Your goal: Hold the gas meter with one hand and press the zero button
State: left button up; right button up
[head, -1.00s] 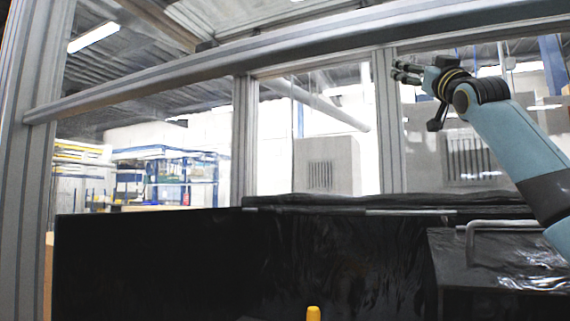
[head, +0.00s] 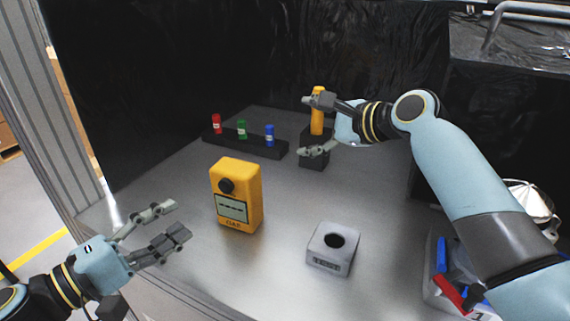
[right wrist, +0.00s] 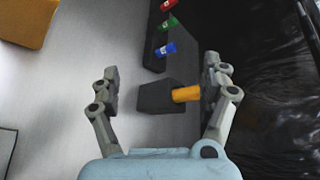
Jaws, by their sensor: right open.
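The yellow gas meter (head: 236,195) stands upright on the grey table, with a dark round knob or button at its top and a display below it. Part of it shows at the top left of the right wrist view (right wrist: 27,22). My left gripper (head: 182,222) is open and empty, to the left of the meter and apart from it. My right gripper (head: 311,126) is open at the back of the table, its fingers to either side of a yellow cylinder (head: 318,108) on a black block (head: 314,153). In the right wrist view no clear contact with the cylinder (right wrist: 186,94) shows.
A black rack (head: 247,144) with red (head: 216,124), green (head: 242,130) and blue (head: 270,135) small cylinders stands at the back left. A grey housing with a round hole (head: 331,249) sits at the front. A bin with coloured parts (head: 441,254) is at the right. Dark panels close off the back.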

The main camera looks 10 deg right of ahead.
aim_at(238, 198)
jog(key=s+a+f+m+g+y, duration=0.1)
jog(key=s+a+f+m, duration=0.1)
jog(key=s, duration=0.1)
jog(key=s+a+f+m+g+y, duration=0.1)
jog(key=s+a+f+m, duration=0.1)
jog(key=s+a+f, duration=0.1)
jog(key=s+a+f+m+g+y, duration=0.1)
jog(key=s+a+f+m+g, duration=0.1)
jog(key=s+f, duration=0.1)
jog(key=shift+s+a+f+y, duration=0.1)
jog(key=shift+a+y, duration=0.05)
jog(key=shift+y, duration=0.25)
jog(key=shift+a+f, duration=0.15)
jog(key=shift+a, duration=0.15)
jog(key=x, duration=1)
jog(key=shift+c, duration=0.4)
